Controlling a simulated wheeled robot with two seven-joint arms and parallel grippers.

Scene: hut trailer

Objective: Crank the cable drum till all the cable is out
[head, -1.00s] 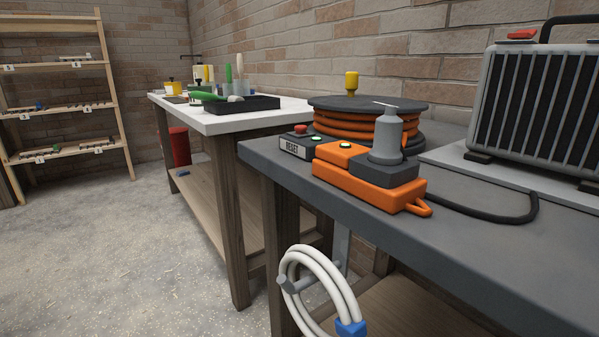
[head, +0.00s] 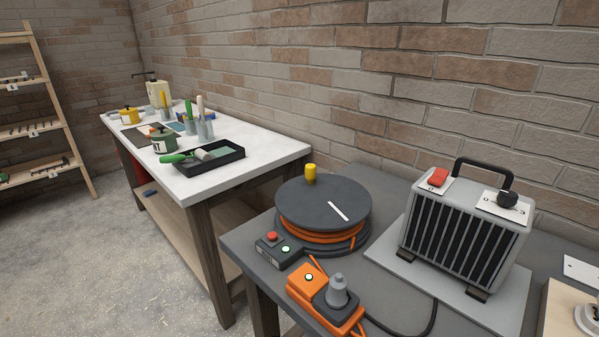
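The cable drum (head: 300,205) lies flat on the grey bench, with a dark round top and orange cable wound around it below. A yellow crank knob (head: 311,174) stands up near the back edge of its top. A white strip (head: 338,211) marks the top. The orange socket block (head: 305,288) sits in front of the drum with a grey plug (head: 338,290) in it. A small dark box with a red button (head: 272,237) and a lit green button sits beside the drum. Neither of my grippers is in view.
A grey heater (head: 464,235) with a black handle stands on a pale slab right of the drum. A black cable runs from the plug. A white-topped table (head: 280,150) with a tray, pots and brushes stands to the left. The brick wall is close behind.

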